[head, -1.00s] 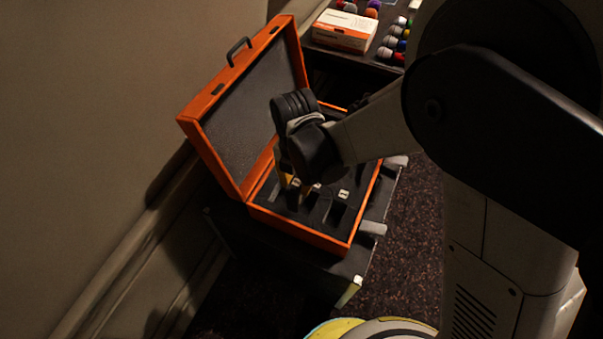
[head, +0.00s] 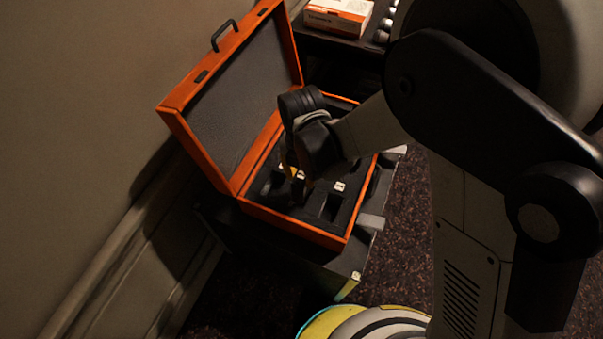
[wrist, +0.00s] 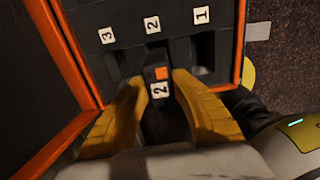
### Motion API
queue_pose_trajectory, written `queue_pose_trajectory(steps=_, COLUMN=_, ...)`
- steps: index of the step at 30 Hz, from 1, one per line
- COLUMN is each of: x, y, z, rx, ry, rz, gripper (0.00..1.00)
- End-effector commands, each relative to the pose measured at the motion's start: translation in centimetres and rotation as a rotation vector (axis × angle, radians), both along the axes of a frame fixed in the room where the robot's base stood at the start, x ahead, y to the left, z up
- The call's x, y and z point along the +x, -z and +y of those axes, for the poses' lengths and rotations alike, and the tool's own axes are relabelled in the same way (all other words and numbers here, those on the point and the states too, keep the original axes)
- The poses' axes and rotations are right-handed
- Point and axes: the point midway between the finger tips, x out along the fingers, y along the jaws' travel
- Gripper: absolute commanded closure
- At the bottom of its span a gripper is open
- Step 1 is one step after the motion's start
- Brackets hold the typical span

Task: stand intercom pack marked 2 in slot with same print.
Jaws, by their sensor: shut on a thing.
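My gripper (wrist: 160,82) has its two yellow fingers shut on a dark intercom pack (wrist: 158,108) with an orange square and a white label printed 2. The pack is between the fingers, lined up with the middle slot (wrist: 156,50), whose label (wrist: 152,25) also reads 2. I cannot tell how deep the pack sits in that slot. In the head view my gripper (head: 297,174) is low over the foam of the open orange case (head: 290,227), and my wrist hides most of the pack.
The slots marked 3 (wrist: 124,62) and 1 (wrist: 203,52) lie on either side and look empty. The case lid (head: 240,100) stands open beside the wall. A white and orange box (head: 338,17) is on a dark surface behind.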

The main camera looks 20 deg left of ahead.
Motion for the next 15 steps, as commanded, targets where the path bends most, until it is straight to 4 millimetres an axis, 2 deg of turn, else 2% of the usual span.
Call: queue_pose_trajectory(steps=15, x=0.0, y=4.8, z=0.0, rx=0.000, ry=0.000, rz=0.000, gripper=1.00)
